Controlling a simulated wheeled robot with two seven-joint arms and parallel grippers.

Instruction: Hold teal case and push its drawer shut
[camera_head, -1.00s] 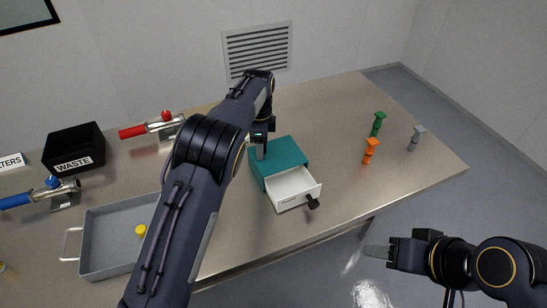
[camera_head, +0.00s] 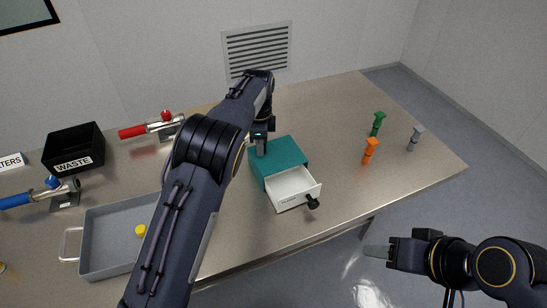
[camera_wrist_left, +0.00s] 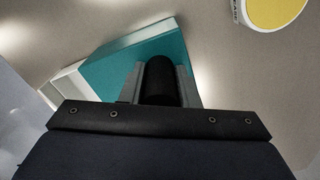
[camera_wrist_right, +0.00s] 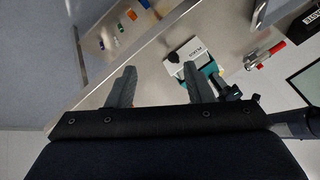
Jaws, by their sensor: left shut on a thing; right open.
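The teal case (camera_head: 281,158) stands on the table with its white drawer (camera_head: 296,190) pulled out toward the front right. The drawer has a black knob (camera_head: 313,202). My left gripper (camera_head: 261,149) is at the case's left side, shut on a black cylindrical part (camera_wrist_left: 160,80) that seems to belong to the case; the case (camera_wrist_left: 130,75) is partly hidden by the fingers in the left wrist view. My right gripper (camera_head: 375,252) is open and empty, beyond the table's front edge, apart from the drawer. Its two fingers show in the right wrist view (camera_wrist_right: 160,88).
Green (camera_head: 377,124), orange (camera_head: 370,151) and grey (camera_head: 415,138) pieces stand at the right. A grey tray (camera_head: 100,232), a black waste bin (camera_head: 75,150), and red-handled (camera_head: 146,129) and blue-handled (camera_head: 40,193) devices are at the left.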

